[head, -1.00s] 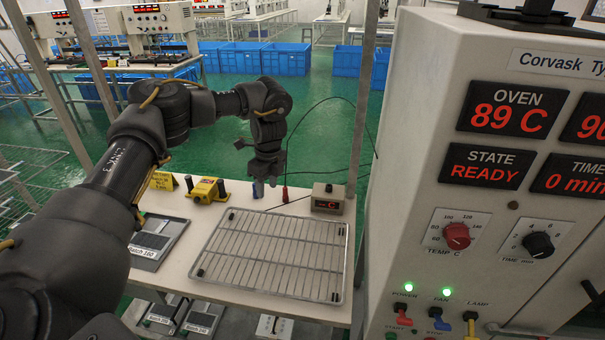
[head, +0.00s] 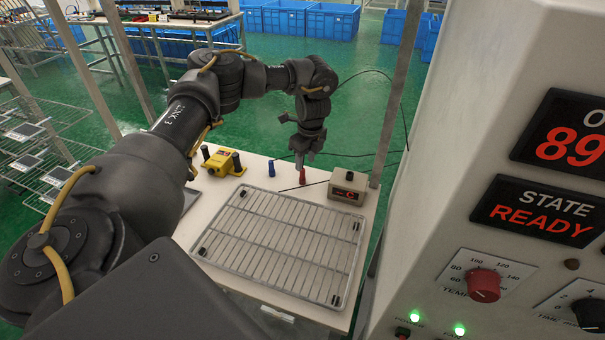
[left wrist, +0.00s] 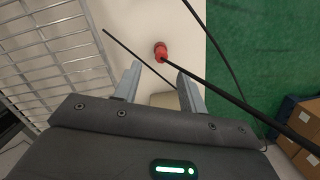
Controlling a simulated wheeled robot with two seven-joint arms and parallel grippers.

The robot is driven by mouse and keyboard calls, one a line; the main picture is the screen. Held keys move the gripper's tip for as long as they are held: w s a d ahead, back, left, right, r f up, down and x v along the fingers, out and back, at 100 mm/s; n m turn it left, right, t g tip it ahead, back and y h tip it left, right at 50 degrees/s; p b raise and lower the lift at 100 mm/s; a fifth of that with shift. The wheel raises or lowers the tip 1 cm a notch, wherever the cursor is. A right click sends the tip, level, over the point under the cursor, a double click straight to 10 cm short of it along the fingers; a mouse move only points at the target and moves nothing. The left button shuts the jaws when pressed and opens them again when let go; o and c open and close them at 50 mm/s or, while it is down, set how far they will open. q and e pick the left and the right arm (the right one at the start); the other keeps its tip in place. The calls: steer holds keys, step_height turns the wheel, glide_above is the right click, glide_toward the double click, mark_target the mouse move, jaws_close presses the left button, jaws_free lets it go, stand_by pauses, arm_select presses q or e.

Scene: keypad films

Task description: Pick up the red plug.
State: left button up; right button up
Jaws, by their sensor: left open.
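The red plug (head: 302,173) is at the back of the white table, partly hidden by my gripper in the head view. In the left wrist view the red plug (left wrist: 160,52) shows just beyond and between the fingertips, with a black cable running from it to the lower right. My left gripper (head: 305,156) points down over the plug. It is open and its fingers (left wrist: 159,82) hold nothing. In the wrist view I cannot tell how high the fingertips are above the plug. My right gripper is not in view.
A blue plug (head: 271,166) stands just left of the red one. A wire rack (head: 280,245) covers the table in front. A yellow device (head: 222,162) is further left. The oven (head: 470,110) stands at right.

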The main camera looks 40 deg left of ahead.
mark_target(302, 175)
arm_select(q)
steer(key=shift+w+a+f, duration=0.1)
steer(key=shift+a+f, duration=0.35)
steer(key=shift+f, duration=0.1)
steer(key=shift+s+a+f+p, duration=0.1)
steer(key=shift+s+f+p, duration=0.05)
steer(key=shift+f+p, duration=0.35)
steer(key=shift+s+a+f+p, duration=0.1)
steer(key=shift+s+f+p, duration=0.05)
steer(key=shift+f+p, duration=0.3)
steer(key=f, duration=0.2)
steer(key=shift+w+f, duration=0.4)
steer(key=shift+s+a+r, duration=0.1)
steer(key=shift+s, duration=0.15)
steer(key=shift+c, duration=0.7)
steer(key=shift+w, duration=0.1)
jaws_close()
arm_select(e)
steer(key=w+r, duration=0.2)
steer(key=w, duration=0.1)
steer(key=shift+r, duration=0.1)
